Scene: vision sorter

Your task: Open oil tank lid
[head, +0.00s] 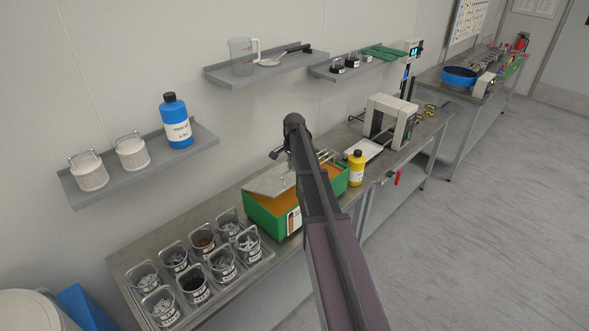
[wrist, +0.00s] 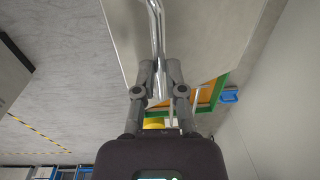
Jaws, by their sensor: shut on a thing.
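The green oil tank (head: 264,223) stands on the bench in the head view, with orange oil (head: 262,207) showing inside. Its grey lid (head: 268,183) is tilted above the tank and leaves part of the oil uncovered. In the wrist view my gripper (wrist: 160,68) is shut on the lid's metal handle (wrist: 155,25). The lid's grey face (wrist: 203,32) fills the top of that view, and the tank's green rim (wrist: 218,88) shows beyond it. My arm hides part of the lid and tank in the head view.
A rack of several labelled cups (head: 200,265) stands left of the tank. A yellow bottle (head: 356,168) and a white machine (head: 390,122) stand to its right. Wall shelves (head: 268,67) hang behind, one with a blue bottle (head: 176,122). The floor at right is clear.

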